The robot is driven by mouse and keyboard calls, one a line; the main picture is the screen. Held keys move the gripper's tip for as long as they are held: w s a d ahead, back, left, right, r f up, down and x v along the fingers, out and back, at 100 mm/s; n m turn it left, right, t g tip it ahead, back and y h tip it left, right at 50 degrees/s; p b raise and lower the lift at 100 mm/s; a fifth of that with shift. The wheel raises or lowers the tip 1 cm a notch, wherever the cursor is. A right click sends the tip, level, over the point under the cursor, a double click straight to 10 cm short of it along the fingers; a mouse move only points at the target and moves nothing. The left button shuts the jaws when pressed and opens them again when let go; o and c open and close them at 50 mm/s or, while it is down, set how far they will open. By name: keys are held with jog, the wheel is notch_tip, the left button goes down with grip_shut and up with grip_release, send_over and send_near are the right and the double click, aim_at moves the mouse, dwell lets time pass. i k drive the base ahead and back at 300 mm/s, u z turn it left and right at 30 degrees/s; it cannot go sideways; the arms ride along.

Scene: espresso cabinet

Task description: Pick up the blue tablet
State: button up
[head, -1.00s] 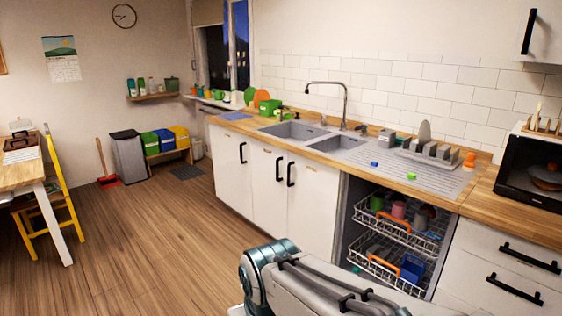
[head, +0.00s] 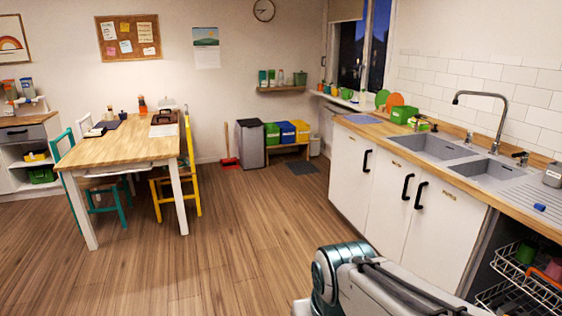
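A small blue block (head: 540,207), which looks like the blue tablet, lies on the ribbed drainboard (head: 508,198) at the right edge of the head view. It is too small to make out any detail. My arm shows at the bottom of the view, but my gripper is out of the picture. Nothing is seen touching the blue block.
A double sink (head: 432,147) with a tall tap (head: 484,93) is left of the drainboard. The open dishwasher (head: 522,275) with loaded racks is at lower right. A wooden table (head: 128,148) with chairs stands at left. The floor between is clear.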

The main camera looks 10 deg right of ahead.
aim_at(539, 206)
jog(key=i, duration=3.75)
jog(key=z, duration=2.8)
jog(key=i, duration=1.8)
jog(key=z, duration=2.1)
